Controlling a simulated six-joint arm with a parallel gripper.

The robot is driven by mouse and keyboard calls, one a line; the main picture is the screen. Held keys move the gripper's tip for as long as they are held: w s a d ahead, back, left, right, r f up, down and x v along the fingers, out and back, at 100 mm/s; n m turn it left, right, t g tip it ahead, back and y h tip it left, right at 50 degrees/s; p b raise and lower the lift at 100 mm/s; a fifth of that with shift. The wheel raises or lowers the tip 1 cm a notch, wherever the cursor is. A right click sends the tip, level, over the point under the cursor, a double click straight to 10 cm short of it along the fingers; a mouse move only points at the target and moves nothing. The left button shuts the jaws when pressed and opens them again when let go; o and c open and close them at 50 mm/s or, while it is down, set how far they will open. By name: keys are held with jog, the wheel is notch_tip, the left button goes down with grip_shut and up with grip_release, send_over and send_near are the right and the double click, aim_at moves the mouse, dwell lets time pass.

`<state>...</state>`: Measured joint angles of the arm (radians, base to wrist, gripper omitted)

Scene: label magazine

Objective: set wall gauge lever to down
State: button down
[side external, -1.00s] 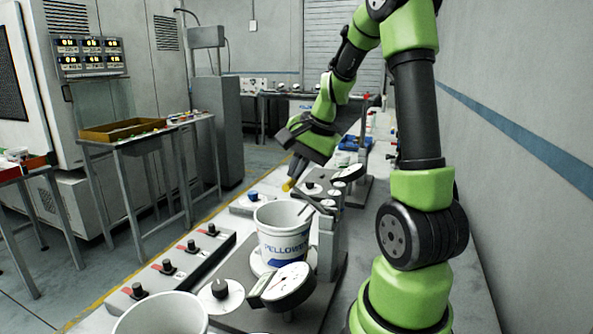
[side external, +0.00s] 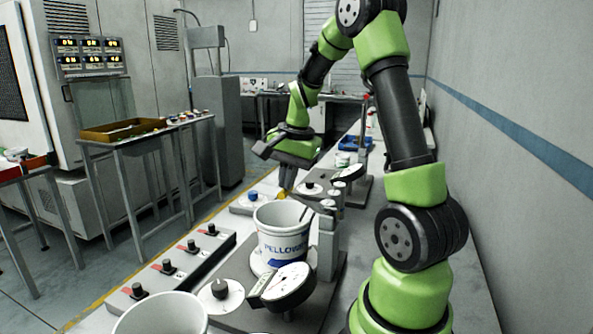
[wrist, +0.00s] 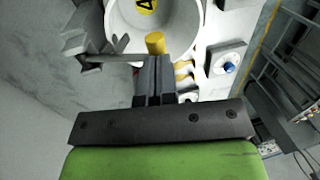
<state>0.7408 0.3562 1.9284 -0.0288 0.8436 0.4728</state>
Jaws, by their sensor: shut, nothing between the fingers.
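The lever appears to be the grey bar (wrist: 115,58) with a yellow cylindrical grip (wrist: 155,43) at its end, running from a grey bracket on the left of the wrist view. In the side view the yellow grip (side external: 283,195) is small, just under my fingertips and by the rim of the white bucket. My gripper (side external: 286,187) points down there, its fingers closed together and empty. In the wrist view its fingertips (wrist: 154,62) are right beside the yellow grip; whether they touch it I cannot tell. The lever's exact angle is hard to judge.
A white lettered bucket (side external: 283,238) stands close to the lever, near a round dial gauge (side external: 286,284). A second dial (side external: 349,173) sits farther back. A row of black knobs (side external: 190,246) lines the left edge. A blue button (wrist: 229,67) is right of my fingers.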

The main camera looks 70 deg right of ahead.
jog(key=shift+w+f+g, duration=0.6)
jog(key=shift+f+g, duration=0.3)
jog(key=shift+g, duration=0.1)
jog(key=shift+w+f, duration=0.25)
jog(key=shift+f, duration=0.4)
